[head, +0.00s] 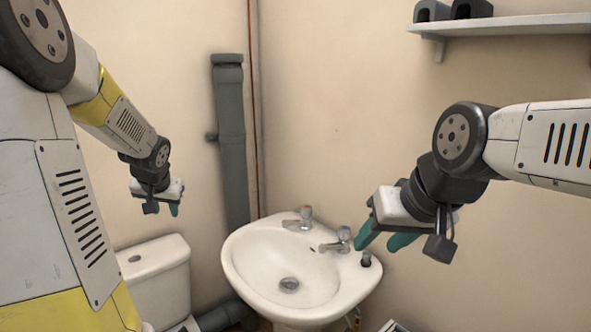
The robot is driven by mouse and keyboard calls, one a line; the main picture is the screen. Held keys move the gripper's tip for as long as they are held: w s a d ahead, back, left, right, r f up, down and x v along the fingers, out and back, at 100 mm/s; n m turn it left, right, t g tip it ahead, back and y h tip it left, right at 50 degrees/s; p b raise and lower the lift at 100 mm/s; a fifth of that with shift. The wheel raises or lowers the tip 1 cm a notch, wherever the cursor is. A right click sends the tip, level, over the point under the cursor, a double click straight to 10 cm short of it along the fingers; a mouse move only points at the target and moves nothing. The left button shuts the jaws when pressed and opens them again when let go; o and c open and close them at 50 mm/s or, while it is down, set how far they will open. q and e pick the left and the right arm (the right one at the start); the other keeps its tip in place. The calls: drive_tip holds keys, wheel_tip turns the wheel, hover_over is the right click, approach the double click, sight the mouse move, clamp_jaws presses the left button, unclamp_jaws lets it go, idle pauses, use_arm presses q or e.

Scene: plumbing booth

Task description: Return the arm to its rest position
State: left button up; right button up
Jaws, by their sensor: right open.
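Whether a fingertip touches the rim or tap, I cannot tell. My left gripper (173,210) points down in front of the wall, above and behind the toilet cistern as seen in the picture. Its teal fingers are small and partly hidden, so its opening is unclear.
A left tap (300,219) and a small dark fitting (366,259) sit on the basin rim. A grey waste pipe (231,140) runs up the wall. The cistern (157,278) stands at lower left. A shelf (510,25) with dark objects is at upper right.

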use_arm(q)
drive_tip(key=s+d+r+h, duration=0.2)
drive_tip(key=s+d+r, duration=0.1)
drive_tip(key=s+d, duration=0.7)
drive_tip(key=s+d+r+m+h, duration=0.1)
drive_tip(key=s+d+r+h, duration=0.2)
drive_tip(key=s+d, duration=0.7)
drive_tip(key=s+r, duration=0.1)
drive_tip(key=s, duration=0.3)
drive_tip(key=shift+d+r, duration=0.1)
